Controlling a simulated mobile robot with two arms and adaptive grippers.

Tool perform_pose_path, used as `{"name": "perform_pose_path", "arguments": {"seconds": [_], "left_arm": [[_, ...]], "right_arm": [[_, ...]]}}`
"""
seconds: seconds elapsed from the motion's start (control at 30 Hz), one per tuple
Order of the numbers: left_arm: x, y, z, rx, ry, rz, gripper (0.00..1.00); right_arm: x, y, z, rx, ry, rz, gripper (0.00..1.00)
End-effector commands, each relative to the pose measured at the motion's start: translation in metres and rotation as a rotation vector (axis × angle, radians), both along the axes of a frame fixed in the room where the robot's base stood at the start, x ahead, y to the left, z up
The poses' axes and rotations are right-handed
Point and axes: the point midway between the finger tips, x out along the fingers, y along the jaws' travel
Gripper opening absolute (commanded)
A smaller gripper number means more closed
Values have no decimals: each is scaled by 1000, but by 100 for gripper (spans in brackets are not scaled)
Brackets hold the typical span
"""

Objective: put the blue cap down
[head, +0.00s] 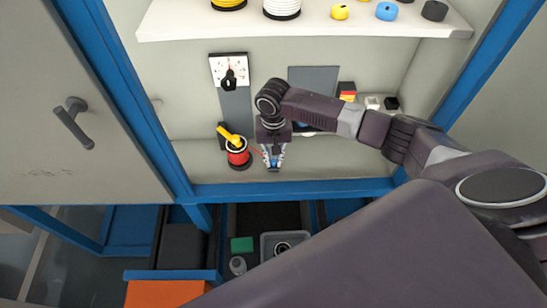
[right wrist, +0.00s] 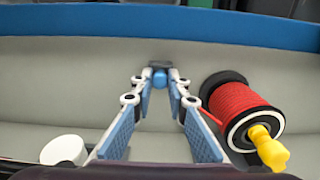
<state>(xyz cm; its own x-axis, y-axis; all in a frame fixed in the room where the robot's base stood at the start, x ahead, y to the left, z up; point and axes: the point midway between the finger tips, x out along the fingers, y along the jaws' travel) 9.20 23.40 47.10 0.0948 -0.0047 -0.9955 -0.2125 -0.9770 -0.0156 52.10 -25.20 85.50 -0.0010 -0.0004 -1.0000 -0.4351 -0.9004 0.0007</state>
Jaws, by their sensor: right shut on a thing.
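My right gripper (head: 273,160) reaches down into the cabinet and is low over the lower grey surface, close to its front edge. In the right wrist view its fingertips (right wrist: 160,76) are closed on the small round blue cap (right wrist: 160,80). The fingers hide part of the cap. I cannot tell whether the cap touches the surface. In the head view the gripper hides most of the cap. My left gripper is not in view.
A red spool (head: 237,155) with a yellow part on it stands close beside the gripper; it also shows in the right wrist view (right wrist: 240,110). A white round object (right wrist: 64,150) is on the other side. A blue beam (head: 290,190) borders the surface. An upper shelf (head: 310,28) holds spools.

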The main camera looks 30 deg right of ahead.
Motion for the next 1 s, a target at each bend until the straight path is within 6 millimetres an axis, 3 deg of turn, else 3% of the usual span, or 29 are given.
{"name": "perform_pose_path", "arguments": {"seconds": [0.2,0.57,1.0], "left_arm": [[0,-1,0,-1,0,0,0],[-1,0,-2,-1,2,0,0],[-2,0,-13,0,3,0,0]], "right_arm": [[0,0,-1,0,1,0,32],[1,0,7,0,-4,1,32],[1,0,94,0,-4,0,32]]}}
